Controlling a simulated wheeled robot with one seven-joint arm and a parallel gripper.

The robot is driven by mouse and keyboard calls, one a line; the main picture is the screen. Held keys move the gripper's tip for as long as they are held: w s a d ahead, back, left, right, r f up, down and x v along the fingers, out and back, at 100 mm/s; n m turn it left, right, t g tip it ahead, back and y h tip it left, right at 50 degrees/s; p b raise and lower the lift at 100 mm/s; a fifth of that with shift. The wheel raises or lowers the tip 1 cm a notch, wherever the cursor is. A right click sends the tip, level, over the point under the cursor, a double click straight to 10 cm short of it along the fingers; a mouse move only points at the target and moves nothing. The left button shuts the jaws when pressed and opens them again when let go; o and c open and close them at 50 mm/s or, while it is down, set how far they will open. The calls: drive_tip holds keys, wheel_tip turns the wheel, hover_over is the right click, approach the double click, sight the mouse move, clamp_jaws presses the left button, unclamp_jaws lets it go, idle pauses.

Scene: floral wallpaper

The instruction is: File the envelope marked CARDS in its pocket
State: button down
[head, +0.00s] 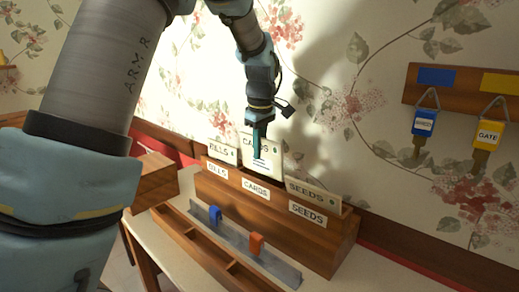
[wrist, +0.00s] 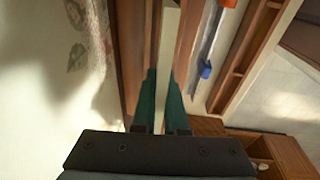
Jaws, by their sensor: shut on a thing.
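The cream CARDS envelope (head: 248,146) stands upright over the middle pocket of the wooden letter rack (head: 228,192), above the CARDS label (head: 256,189). It rises higher than the envelopes beside it; how deep its lower edge sits is hidden. My gripper (head: 260,145) points down and is shut on the envelope's upper part. In the wrist view the envelope (wrist: 168,50) shows edge-on between the teal fingers of my gripper (wrist: 161,95). The BILLS envelope (head: 221,152) stands in the left pocket and the SEEDS envelope (head: 313,197) in the right pocket, each behind its matching label.
In front of the rack lies a metal strip with a blue clip (head: 215,217) and an orange clip (head: 256,244), beside a wooden tray (head: 205,250). A wall rack (head: 460,88) with two hanging tags is at right. Wallpapered wall stands close behind the letter rack.

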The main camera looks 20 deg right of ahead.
sight(259, 163)
drive_tip(key=shift+f, duration=0.15)
drive_tip(key=shift+f+b, duration=1.4)
drive_tip(key=shift+f, duration=1.05)
drive_tip(key=c, duration=0.9)
unclamp_jaws()
drive_tip(key=r, duration=0.3)
drive_tip(key=s+r+b, duration=0.1)
drive_tip(key=r, duration=0.6)
drive_tip(key=shift+s+a+r+b, duration=0.15)
drive_tip(key=shift+s+r+b, duration=0.15)
drive_tip(key=shift+r+b, duration=0.1)
drive_tip(key=shift+a+f, duration=0.1)
